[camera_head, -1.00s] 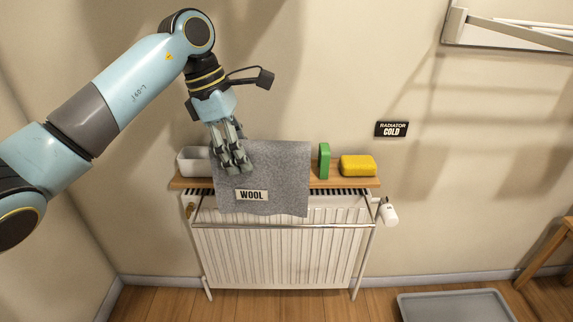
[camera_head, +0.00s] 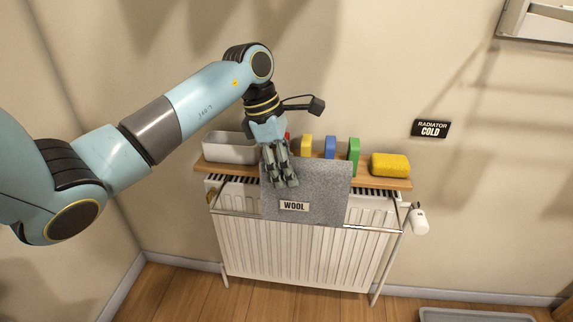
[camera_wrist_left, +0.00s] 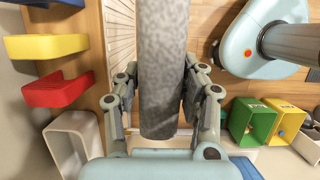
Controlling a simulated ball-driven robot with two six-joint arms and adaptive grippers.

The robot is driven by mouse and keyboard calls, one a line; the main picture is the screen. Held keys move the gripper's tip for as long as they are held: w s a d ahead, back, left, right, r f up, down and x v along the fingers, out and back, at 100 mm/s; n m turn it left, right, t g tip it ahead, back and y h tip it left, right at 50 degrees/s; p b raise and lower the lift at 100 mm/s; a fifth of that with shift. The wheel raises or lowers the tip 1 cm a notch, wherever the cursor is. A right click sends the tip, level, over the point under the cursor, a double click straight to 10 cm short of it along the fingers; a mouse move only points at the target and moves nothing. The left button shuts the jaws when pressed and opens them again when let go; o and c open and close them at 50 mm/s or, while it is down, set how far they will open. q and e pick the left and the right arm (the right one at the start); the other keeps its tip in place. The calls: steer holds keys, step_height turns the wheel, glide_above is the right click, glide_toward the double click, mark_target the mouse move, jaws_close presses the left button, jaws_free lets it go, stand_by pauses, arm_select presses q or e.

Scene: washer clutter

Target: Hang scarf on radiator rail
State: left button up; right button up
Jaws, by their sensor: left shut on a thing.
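A grey wool scarf (camera_head: 315,195) with a "WOOL" label hangs from my left gripper (camera_head: 283,183), which is shut on it. In the left wrist view the scarf (camera_wrist_left: 163,70) shows edge-on between the fingers of the left gripper (camera_wrist_left: 165,125). The chrome radiator rail (camera_head: 375,230) runs across the front of the white radiator (camera_head: 300,255). The scarf's lower part hides the middle of the rail in the head view; I cannot tell whether they touch. My right gripper is out of view.
A wooden shelf (camera_head: 397,184) above the radiator holds a white tray (camera_head: 230,150), upright blocks including yellow (camera_head: 306,145), blue (camera_head: 330,147) and green (camera_head: 353,155), and a yellow sponge (camera_head: 390,164). A white valve (camera_head: 418,221) juts out at the right. Green (camera_wrist_left: 252,120) and yellow (camera_wrist_left: 287,122) bins stand on the floor.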

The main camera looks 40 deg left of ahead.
mark_target(286, 216)
arm_select(q)
steer(key=shift+f+b, duration=1.55)
steer(key=shift+f, duration=1.3)
steer(key=shift+f+b, duration=2.55)
steer(key=shift+f, duration=1.5)
steer(key=shift+f+b, duration=0.9)
steer(key=shift+f, duration=0.1)
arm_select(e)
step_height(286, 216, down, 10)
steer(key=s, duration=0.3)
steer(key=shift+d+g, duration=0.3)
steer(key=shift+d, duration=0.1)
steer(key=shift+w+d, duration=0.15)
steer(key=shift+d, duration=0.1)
arm_select(q)
steer(key=o, duration=1.2)
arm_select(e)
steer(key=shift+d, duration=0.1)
